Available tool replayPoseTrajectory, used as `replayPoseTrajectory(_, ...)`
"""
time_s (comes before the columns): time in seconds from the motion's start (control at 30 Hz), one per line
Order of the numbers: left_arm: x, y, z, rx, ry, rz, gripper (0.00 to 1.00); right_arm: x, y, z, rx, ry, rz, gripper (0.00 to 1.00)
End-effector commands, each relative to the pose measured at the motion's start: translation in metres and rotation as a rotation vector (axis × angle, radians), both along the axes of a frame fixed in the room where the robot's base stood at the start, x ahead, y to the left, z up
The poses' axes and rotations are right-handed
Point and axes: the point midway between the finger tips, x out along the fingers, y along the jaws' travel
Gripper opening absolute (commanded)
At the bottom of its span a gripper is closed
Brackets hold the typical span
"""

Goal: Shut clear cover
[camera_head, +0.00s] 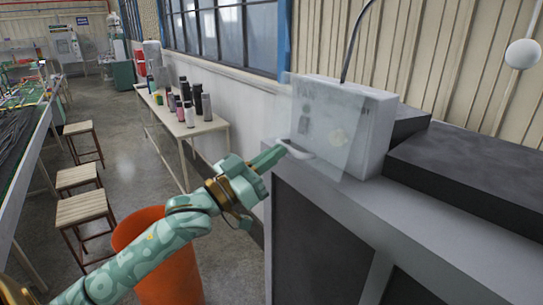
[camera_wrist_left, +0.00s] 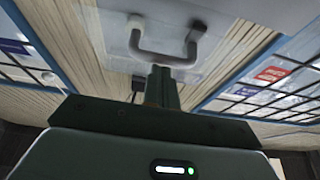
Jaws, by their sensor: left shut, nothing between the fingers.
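The clear cover (camera_head: 322,112) is a see-through panel in front of a white box (camera_head: 376,130) on the grey cabinet. It looks slightly askew to the box front; I cannot tell how wide any gap is. Its light handle (camera_head: 297,151) is at the cover's lower left. My left gripper (camera_head: 279,153) is shut and empty, its fingertips close to the handle. In the left wrist view the shut fingers (camera_wrist_left: 161,72) point at the U-shaped handle (camera_wrist_left: 168,58) on the cover (camera_wrist_left: 118,42); I cannot tell whether they touch it. My right gripper is out of view.
The grey cabinet (camera_head: 330,215) stands below the box, with dark blocks (camera_head: 470,165) at right. A cable (camera_head: 354,45) rises from the box. An orange bin (camera_head: 165,265) stands below my arm. A table with several bottles (camera_head: 190,112) and wooden stools (camera_head: 85,208) are at left.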

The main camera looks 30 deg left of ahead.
Motion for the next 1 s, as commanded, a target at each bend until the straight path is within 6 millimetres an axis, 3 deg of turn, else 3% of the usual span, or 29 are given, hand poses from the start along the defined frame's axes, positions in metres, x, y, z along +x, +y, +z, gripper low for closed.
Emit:
replayPoseTrajectory(0.2,0.016,-0.006,-0.027,-0.053,-0.111,0.000,0.00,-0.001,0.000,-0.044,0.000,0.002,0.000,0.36)
replayPoseTrajectory(0.4,0.030,-0.012,-0.035,-0.088,-0.208,0.000,0.00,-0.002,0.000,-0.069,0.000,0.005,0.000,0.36)
replayPoseTrajectory(1.0,0.032,-0.012,-0.027,-0.094,-0.227,-0.002,0.00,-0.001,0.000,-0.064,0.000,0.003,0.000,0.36)
